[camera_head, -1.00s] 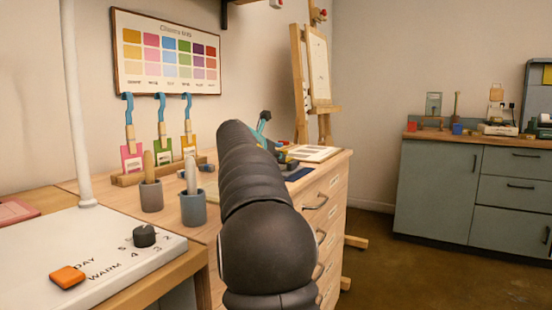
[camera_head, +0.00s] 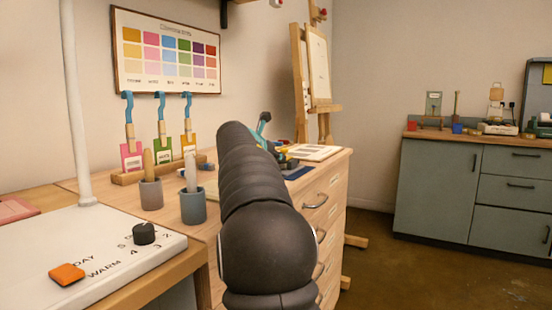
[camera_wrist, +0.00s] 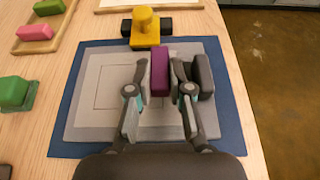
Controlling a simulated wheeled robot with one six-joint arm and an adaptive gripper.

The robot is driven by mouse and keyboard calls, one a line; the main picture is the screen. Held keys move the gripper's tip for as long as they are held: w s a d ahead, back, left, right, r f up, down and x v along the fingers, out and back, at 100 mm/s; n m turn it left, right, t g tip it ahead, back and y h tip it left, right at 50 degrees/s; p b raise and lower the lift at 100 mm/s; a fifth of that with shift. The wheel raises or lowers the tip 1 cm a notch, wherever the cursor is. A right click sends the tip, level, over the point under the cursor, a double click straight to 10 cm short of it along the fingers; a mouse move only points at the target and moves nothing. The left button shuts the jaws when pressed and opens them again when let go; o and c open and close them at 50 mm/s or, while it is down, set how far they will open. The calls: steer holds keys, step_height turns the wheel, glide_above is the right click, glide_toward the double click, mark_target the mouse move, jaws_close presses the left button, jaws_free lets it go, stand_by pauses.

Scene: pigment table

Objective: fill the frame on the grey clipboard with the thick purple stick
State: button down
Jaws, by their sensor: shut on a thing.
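The thick purple stick (camera_wrist: 159,72) is held between the fingers of my gripper (camera_wrist: 160,88) in the wrist view, its long side pointing away from the camera. It is over the grey clipboard (camera_wrist: 87,80), right of the middle; whether it touches the surface I cannot tell. A thin square frame outline (camera_wrist: 95,90) shows on the clipboard's left part, with no purple visible inside it. The stick and fingers hide its right part. In the head view my arm covers the gripper and the stick.
A blue mat (camera_wrist: 63,130) lies under the clipboard. A yellow knob-topped piece (camera_wrist: 145,28) stands at its far edge. A dark block (camera_wrist: 203,76) is close right of my gripper. A green block (camera_wrist: 15,92) and a tray (camera_wrist: 62,42) with pink and green sticks are left.

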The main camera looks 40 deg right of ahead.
steer(key=shift+f, duration=0.55)
steer(key=shift+w, duration=0.1)
steer(key=shift+w+a+r+p, duration=0.1)
steer(key=shift+w+a+p, duration=0.15)
steer(key=shift+w, duration=0.25)
steer(key=shift+w+a+p, duration=0.1)
steer(key=shift+w+p, duration=0.25)
steer(key=shift+w, duration=0.1)
steer(key=shift+w+a+f+p, duration=0.1)
steer(key=shift+w+a+p, duration=0.1)
steer(key=shift+w+p, duration=0.45)
steer(key=shift+w+a+f+p, duration=0.1)
steer(key=shift+w+a+p, duration=0.15)
steer(key=shift+w, duration=0.55)
steer(key=shift+w+a+r+p, duration=0.1)
steer(key=shift+w+a+p, duration=0.1)
steer(key=shift+w+p, duration=0.4)
steer(key=shift+w+a+p, duration=0.15)
steer(key=shift+w+p, duration=0.4)
steer(key=shift+r, duration=0.1)
steer(key=shift+p, duration=0.35)
steer(key=shift+s+d+b, duration=0.2)
steer(key=shift+s, duration=0.45)
steer(key=shift+s+d+b, duration=0.2)
steer(key=shift+s, duration=0.45)
